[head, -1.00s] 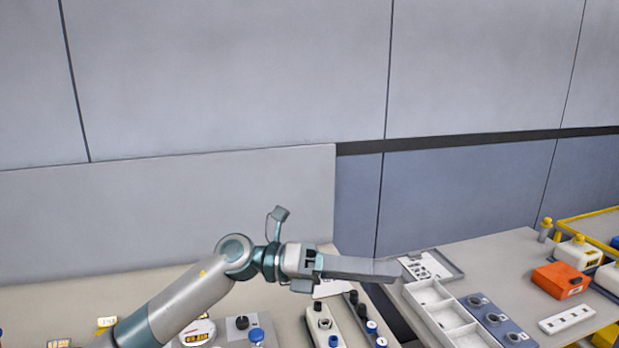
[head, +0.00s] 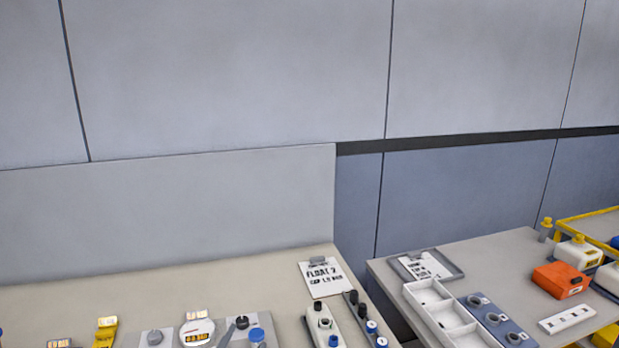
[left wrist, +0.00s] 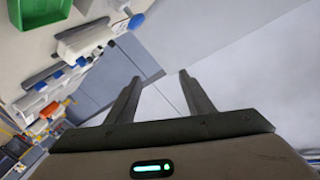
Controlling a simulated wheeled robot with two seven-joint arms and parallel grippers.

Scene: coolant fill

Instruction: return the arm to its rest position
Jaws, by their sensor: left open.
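My left gripper (left wrist: 159,76) shows in the left wrist view with its two fingers apart. Nothing is between them. Beyond the fingers are grey wall panels, and the tables and equipment lie tilted along the left side of that view. In the head view the left arm no longer crosses the scene, and I cannot make out its gripper there. My right gripper is in neither view.
The near table holds a round gauge (head: 197,333), a clipboard (head: 326,279) and a pale block with knobs (head: 323,325). The right table holds a white compartment tray (head: 438,307) and an orange container (head: 560,280). A gap separates the tables. A green bin (left wrist: 38,12) shows in the wrist view.

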